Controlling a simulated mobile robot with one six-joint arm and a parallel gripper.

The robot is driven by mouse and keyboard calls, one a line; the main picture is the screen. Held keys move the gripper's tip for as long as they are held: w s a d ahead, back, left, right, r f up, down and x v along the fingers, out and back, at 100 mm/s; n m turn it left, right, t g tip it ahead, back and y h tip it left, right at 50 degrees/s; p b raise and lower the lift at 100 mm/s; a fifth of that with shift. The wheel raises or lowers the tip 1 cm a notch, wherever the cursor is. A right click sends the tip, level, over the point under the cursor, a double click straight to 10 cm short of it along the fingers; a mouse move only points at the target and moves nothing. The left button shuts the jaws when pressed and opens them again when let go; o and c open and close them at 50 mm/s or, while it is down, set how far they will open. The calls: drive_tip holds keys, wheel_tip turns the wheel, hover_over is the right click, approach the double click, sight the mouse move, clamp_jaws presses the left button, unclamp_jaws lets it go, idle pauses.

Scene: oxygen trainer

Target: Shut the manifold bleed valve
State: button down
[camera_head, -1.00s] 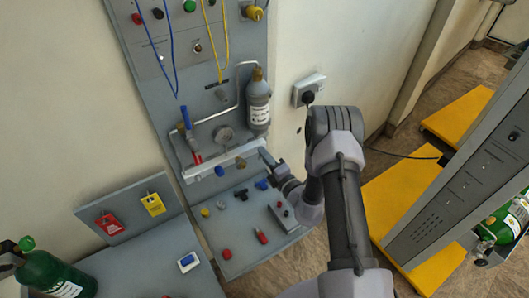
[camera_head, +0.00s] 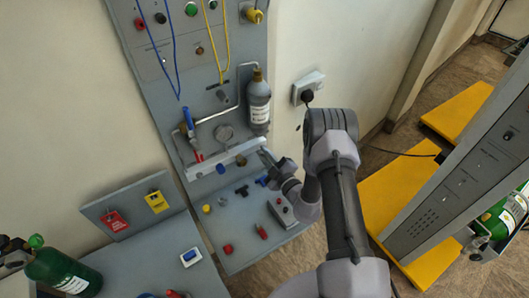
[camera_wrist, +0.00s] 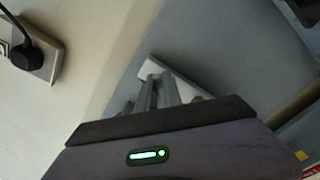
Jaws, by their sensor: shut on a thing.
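A pale manifold bar (camera_head: 212,165) runs across the lower part of the grey wall panel. In the wrist view, the fingers (camera_wrist: 155,92) are close together in front of the pale end of the bar (camera_wrist: 150,68). What they grip is hidden, and I cannot make out the bleed valve or its position.
A wall socket with a black plug (camera_head: 308,95) is to the right.

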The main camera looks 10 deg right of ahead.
drive_tip(key=m, duration=0.4)
drive_tip(key=shift+a+f, duration=0.1)
drive_tip(key=shift+a+m+p, duration=0.1)
drive_tip(key=shift+m+p, duration=0.35)
drive_tip(key=shift+m, duration=2.05)
drive_tip(key=c, duration=1.5)
unclamp_jaws()
drive_tip(key=p+v, duration=0.1)
drive_tip(key=v, duration=1.6)
drive_tip(key=shift+s, duration=0.25)
